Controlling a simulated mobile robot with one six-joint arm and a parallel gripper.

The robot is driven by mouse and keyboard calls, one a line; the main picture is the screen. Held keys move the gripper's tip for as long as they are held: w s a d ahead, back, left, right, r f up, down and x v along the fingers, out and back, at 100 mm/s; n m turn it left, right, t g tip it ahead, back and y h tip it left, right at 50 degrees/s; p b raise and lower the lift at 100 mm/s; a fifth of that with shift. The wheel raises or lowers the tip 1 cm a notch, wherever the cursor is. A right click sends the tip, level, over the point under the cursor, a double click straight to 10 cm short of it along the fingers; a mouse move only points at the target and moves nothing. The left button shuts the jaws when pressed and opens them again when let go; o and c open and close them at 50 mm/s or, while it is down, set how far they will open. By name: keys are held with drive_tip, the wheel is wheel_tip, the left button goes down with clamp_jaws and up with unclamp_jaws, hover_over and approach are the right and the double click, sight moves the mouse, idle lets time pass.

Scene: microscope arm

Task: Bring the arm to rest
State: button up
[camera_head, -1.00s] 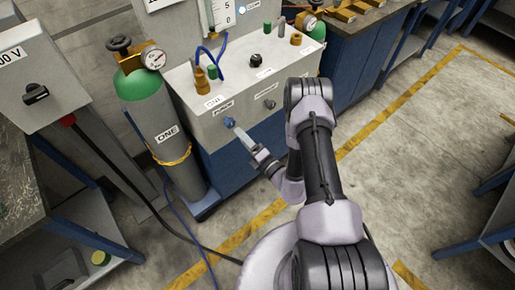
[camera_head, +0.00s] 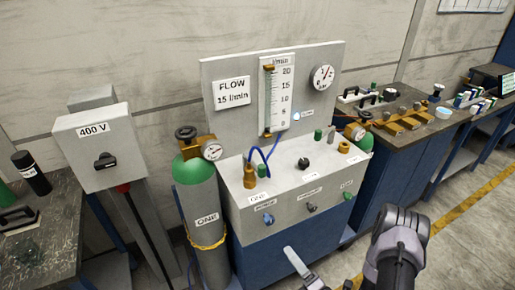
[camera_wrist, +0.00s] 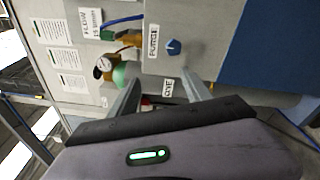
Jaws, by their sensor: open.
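My gripper (camera_head: 291,256) shows at the bottom of the head view, in front of the blue cabinet and below the grey control box (camera_head: 240,200). Only one pale finger shows clearly there, and part of my arm is cut off by the lower edge. In the wrist view my gripper (camera_wrist: 162,85) has its two fingers spread apart with nothing held between them. A blue knob (camera_wrist: 173,47) on the grey box lies beyond the fingertips; it also shows in the head view (camera_head: 268,219).
A green-topped cylinder (camera_head: 205,225) with a gauge stands left of the box. A panel (camera_head: 225,120) with a flow tube rises behind. A 400 V switch box (camera_head: 95,150) is further left. A workbench (camera_head: 420,130) with brass parts is at right, beside open floor.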

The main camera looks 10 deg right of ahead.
drive_tip(key=s+a+r+n+g+y, duration=0.2)
drive_tip(key=a+r+n+g+y, duration=0.4)
drive_tip(key=r+n, duration=0.4)
drive_tip(key=s+a+r+n+g+y, duration=0.1)
drive_tip(key=a+r+n+g+y, duration=0.3)
drive_tip(key=a+r+n+g, duration=0.45)
drive_tip(key=s+r+n+g+h, duration=0.2)
drive_tip(key=s+r+n+h, duration=0.2)
drive_tip(key=s+n, duration=0.3)
drive_tip(key=s+r+n+g+h, duration=0.2)
drive_tip(key=s+r+n+h, duration=0.2)
drive_tip(key=s+n, duration=0.3)
drive_tip(key=d+r+n+t+h, duration=0.6)
drive_tip(key=n+t+h, duration=0.1)
drive_tip(key=n, duration=0.1)
drive_tip(key=shift+s+d+r+n, duration=0.2)
drive_tip(key=shift+d+r+n, duration=0.1)
drive_tip(key=shift+n, duration=0.05)
